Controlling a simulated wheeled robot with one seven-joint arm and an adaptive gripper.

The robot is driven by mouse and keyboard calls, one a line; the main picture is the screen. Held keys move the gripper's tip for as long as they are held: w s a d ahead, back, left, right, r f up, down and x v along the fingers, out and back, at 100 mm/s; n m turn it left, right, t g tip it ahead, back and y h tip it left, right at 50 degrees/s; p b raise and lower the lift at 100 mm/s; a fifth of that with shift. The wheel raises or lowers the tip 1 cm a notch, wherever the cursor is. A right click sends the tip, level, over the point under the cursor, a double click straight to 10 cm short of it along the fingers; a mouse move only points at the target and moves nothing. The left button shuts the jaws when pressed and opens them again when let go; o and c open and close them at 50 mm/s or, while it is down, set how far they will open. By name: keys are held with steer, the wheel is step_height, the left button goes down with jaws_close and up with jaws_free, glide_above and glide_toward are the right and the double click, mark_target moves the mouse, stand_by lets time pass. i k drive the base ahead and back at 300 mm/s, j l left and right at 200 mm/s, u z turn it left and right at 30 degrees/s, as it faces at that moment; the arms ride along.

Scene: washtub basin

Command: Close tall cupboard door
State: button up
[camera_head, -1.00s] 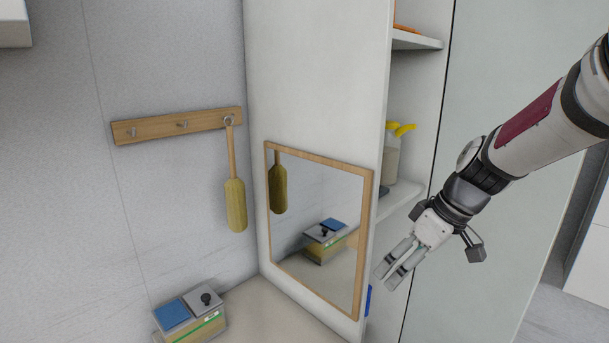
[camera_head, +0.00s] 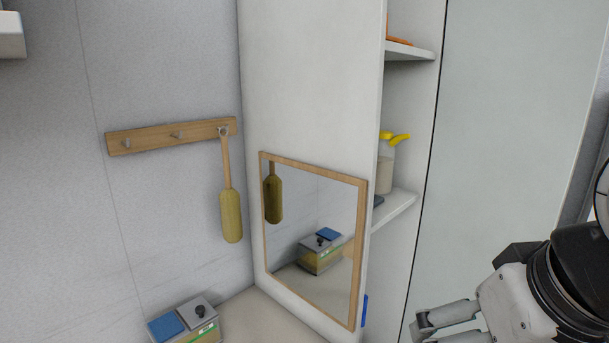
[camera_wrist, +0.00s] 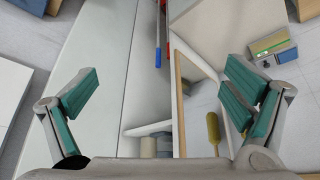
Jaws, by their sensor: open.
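The tall cupboard (camera_head: 412,45) stands open, with shelves showing inside it. A pale grey-green panel (camera_head: 500,130), which appears to be its door, stands open to the right of the shelves. The panel also shows at left in the wrist view (camera_wrist: 88,85). My gripper (camera_head: 425,325) is open and empty at the lower right of the head view, in front of the panel's lower part; its fingers are partly cut off by the frame. In the wrist view my spread fingers (camera_wrist: 160,92) face the cupboard's opening. I cannot tell whether they touch the panel.
A white side panel with a wood-framed mirror (camera_head: 318,240) bounds the cupboard at left. A spray bottle (camera_head: 386,170) stands on a shelf (camera_head: 398,210). A brush (camera_head: 231,210) hangs from a wall rack (camera_head: 165,138). A box (camera_head: 185,322) sits at lower left.

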mark_target(519, 79)
steer(key=i+j+z, duration=0.1)
steer(key=z, duration=0.25)
steer(key=j+z, duration=0.2)
steer(key=z, duration=0.2)
